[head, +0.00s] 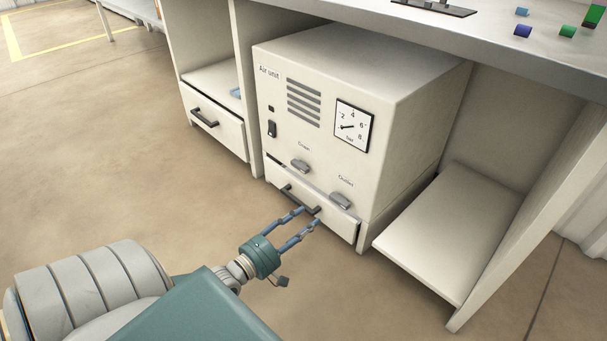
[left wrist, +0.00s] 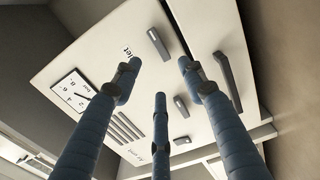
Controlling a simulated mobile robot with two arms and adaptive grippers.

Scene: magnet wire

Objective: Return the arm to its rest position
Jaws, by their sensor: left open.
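My left gripper (head: 309,216) is open and empty in front of the lower drawer (head: 341,220) of the white air unit (head: 380,70). Its fingertips are close to the drawer's dark bar handle (head: 300,199); I cannot tell whether they touch it. In the left wrist view the spread fingers (left wrist: 160,76) have nothing between them, and the handle (left wrist: 227,75) shows beyond the right finger. The drawer front stands slightly out, with a dark gap at its upper left. My right gripper is not in view.
The unit sits under a workbench (head: 480,45) with small coloured blocks (head: 523,31) on top. A cabinet drawer (head: 215,122) is to the left, a low shelf (head: 450,225) to the right. The floor (head: 130,170) to the left is clear.

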